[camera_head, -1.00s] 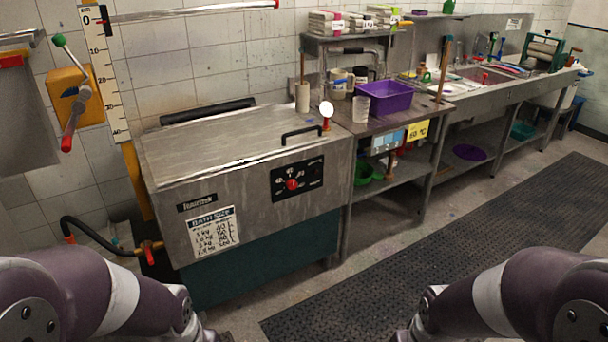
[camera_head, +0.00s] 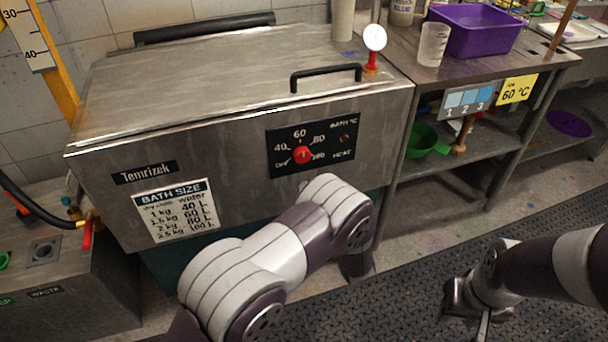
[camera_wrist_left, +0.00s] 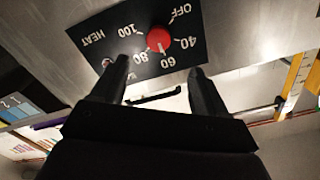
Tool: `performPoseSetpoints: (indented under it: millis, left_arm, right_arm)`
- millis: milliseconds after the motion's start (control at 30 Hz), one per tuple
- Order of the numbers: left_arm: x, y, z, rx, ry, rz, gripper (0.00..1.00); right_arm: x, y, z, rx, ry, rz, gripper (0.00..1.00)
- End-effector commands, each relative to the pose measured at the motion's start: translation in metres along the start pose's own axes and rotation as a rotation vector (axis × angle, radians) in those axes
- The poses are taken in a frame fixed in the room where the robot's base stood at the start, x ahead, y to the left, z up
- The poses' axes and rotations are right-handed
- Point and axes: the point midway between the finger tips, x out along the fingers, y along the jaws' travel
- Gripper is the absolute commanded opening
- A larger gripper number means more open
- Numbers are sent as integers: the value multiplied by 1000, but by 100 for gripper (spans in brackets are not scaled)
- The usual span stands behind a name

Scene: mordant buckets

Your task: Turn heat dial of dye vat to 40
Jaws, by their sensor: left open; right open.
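The dye vat (camera_head: 235,180) is a steel tank with its lid shut. Its red heat dial (camera_head: 303,155) sits on a black front panel (camera_head: 340,160) marked OFF, 40, 60, 80 and 100. The dial also shows, upside down, in the left wrist view (camera_wrist_left: 159,38); a pale mark on it seems to face about 60. My left gripper (camera_wrist_left: 160,78) is open and empty, its fingers short of the dial and apart from it. In the head view the left hand is mostly hidden by my arm. My right gripper (camera_head: 482,318) is open, low above the floor mat at the right.
A black lid handle (camera_head: 326,76) and a red-based gauge (camera_head: 373,50) stand above the panel. A bench with a purple tub (camera_head: 478,30) and a clear beaker (camera_head: 433,44) adjoins at the right. A hose and red-handled valve (camera_head: 87,232) are at the left.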

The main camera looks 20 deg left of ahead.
Motion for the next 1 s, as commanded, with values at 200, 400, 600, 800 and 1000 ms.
performPoseSetpoints:
  millis: [200,400,600,800,1000]
  left_arm:
    - [51,-3,0,-2,1,-10,74]
    - [97,-3,-1,-3,1,-7,74]
    - [119,-3,-2,-3,2,-4,74]
    - [121,-3,-3,-2,2,-3,74]
    - [121,-3,-3,-3,2,-3,28]
  right_arm:
    - [4,0,0,0,1,0,43]
    - [10,0,1,0,0,0,43]
    - [12,0,1,0,0,0,43]
    - [12,0,1,0,0,0,43]
    - [12,0,1,0,0,0,43]
